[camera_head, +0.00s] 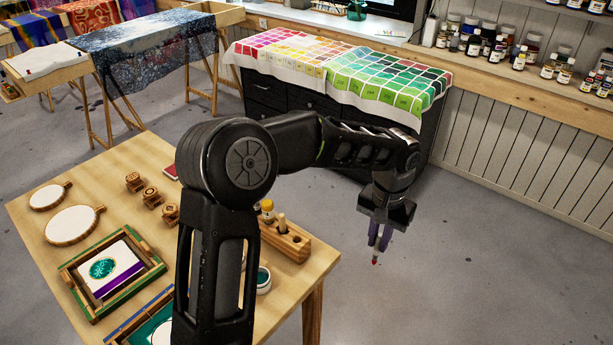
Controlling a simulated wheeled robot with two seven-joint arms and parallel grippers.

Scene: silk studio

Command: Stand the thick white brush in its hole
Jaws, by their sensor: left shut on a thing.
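My left gripper (379,236) is past the table's right edge, above the grey floor, with its fingers pointing down. It is shut on a slim thing with a red tip (375,262) that shows below the fingers. The fingers hide most of it, so I cannot tell whether it is the thick white brush. The wooden holder block (292,243) lies at the table's right edge, to the left of the gripper and apart from it. A pale wooden peg or handle (282,222) stands up from the block. My arm hides the block's left part. My right gripper is not in view.
The wooden table (130,170) carries hoops, carved stamps (151,195), a framed print (108,268) and a small pot (263,279). A yellow-topped item (267,206) is beside my arm. A dark cabinet with colour charts (345,70) stands behind. Floor to the right is clear.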

